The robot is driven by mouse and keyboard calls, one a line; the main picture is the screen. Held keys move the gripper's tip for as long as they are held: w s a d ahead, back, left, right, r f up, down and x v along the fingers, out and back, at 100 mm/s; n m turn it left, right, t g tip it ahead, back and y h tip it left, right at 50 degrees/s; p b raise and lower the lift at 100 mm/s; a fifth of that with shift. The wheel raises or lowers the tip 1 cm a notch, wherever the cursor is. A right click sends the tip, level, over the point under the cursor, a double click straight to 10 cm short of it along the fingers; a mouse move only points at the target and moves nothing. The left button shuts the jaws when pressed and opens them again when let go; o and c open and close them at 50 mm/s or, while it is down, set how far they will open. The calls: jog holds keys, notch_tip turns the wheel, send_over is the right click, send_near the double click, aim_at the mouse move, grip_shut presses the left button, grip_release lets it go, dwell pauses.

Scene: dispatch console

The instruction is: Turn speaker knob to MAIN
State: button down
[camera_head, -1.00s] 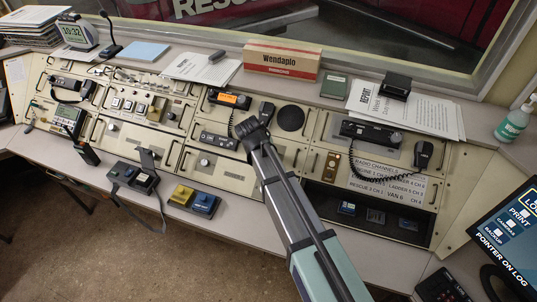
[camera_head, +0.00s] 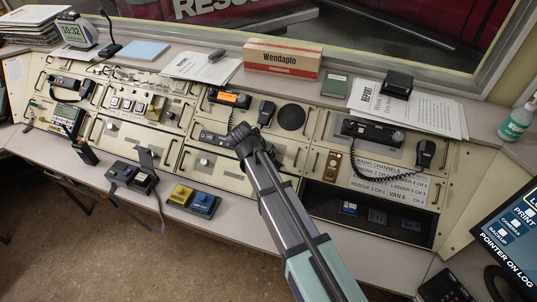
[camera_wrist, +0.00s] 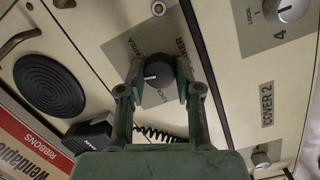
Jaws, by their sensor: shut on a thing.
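The speaker knob (camera_wrist: 158,70) is a dark round knob with a white pointer line, on a grey label plate (camera_wrist: 125,55) in the wrist view. The pointer line faces the lower left of the wrist view. In the head view my gripper (camera_head: 240,136) is at the middle panel, below the orange-lit radio, and hides the knob.
A round black speaker grille (camera_wrist: 52,84) and a handset (camera_wrist: 90,135) with a coiled cord lie near the fingers. Another knob (camera_wrist: 286,8) sits on a neighbouring panel. In the head view, a ribbon box (camera_head: 282,58) stands on the ledge behind.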

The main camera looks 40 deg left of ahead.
jog(key=shift+n, duration=1.2)
jog(key=shift+t, duration=0.3)
jog(key=c, duration=0.8)
grip_release()
jog(key=v, duration=1.2)
jog(key=shift+d, duration=0.1)
jog(key=shift+r, duration=0.15)
